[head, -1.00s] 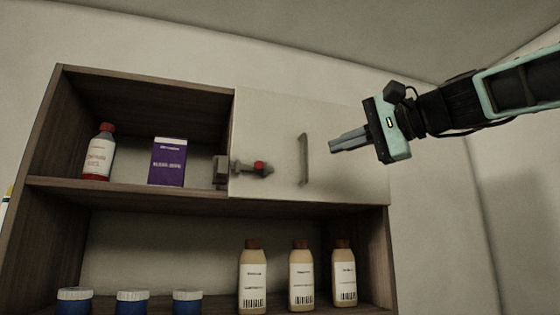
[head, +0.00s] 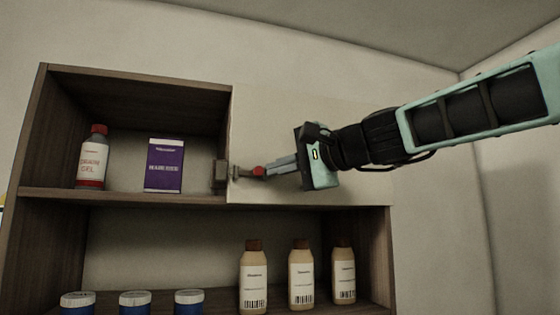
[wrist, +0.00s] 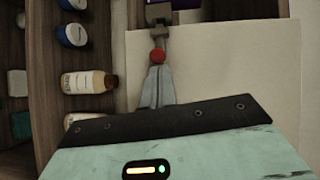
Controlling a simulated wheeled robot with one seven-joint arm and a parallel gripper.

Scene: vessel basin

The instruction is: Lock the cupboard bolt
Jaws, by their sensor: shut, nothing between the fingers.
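The cupboard bolt (head: 244,172) is a small grey sliding bolt with a red knob (head: 259,171) on the lower left of the pale cupboard door (head: 285,125). A grey catch (head: 221,173) sits on the cupboard frame at the door's left edge. My gripper (head: 270,168) is shut and empty, its fingertips at the right side of the red knob. The wrist view shows the red knob (wrist: 157,56) just beyond the closed fingertips (wrist: 158,70). I cannot tell whether they touch. The door handle is hidden behind my gripper.
The open left compartment holds a drain gel bottle (head: 93,158) and a purple box (head: 163,165). Several bottles (head: 253,277) and blue jars (head: 134,302) stand on the lower shelf (head: 210,300). The wall to the right is bare.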

